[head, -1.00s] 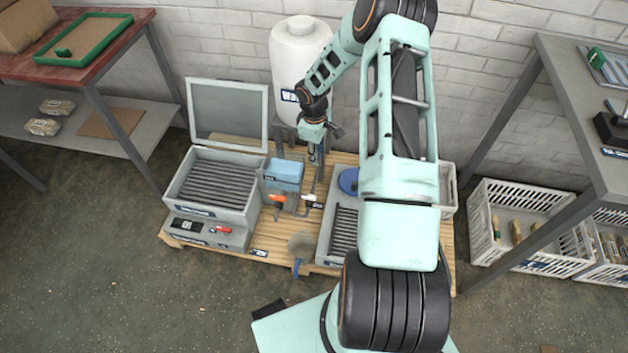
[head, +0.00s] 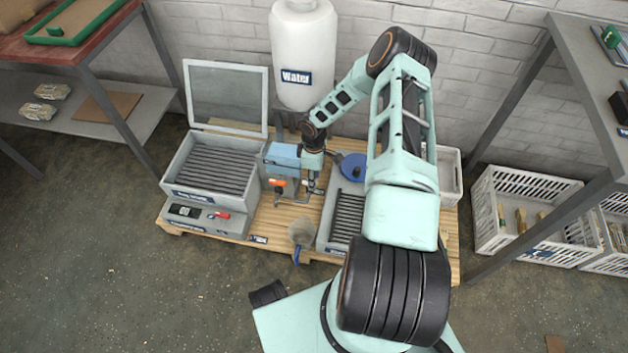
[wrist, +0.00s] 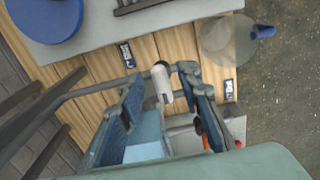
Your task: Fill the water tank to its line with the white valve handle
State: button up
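A big white tank with a blue "Water" label (head: 303,45) stands at the back of the wooden pallet in the head view. A light-blue box (head: 283,153) sits below it, left of my arm; light-blue surfaces also show between my fingers in the wrist view. The white valve handle (wrist: 161,82) is on a grey pipe between my two fingertips in the wrist view. My gripper (wrist: 163,88) is open around the handle, with gaps seen on both sides. In the head view my gripper (head: 311,183) points down and largely hides the handle. No water level is readable.
A red-orange handle (head: 278,183) is just left of my gripper. A grey bin with an open lid (head: 212,172) stands left. A blue round lid (head: 354,166) and slatted tray lie right. A strainer-like cup (head: 301,233) sits at the pallet's front edge.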

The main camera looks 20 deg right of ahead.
jog(key=shift+f, duration=0.25)
grip_shut()
jog(key=shift+w, duration=0.1)
jog(key=shift+d+n+b, duration=0.1)
jog(key=shift+n+b, duration=0.4)
jog(key=shift+n, duration=0.4)
jog(key=shift+w+n+b, duration=0.25)
jog(key=shift+n+b, duration=0.25)
jog(key=shift+n, duration=1.3)
grip_release()
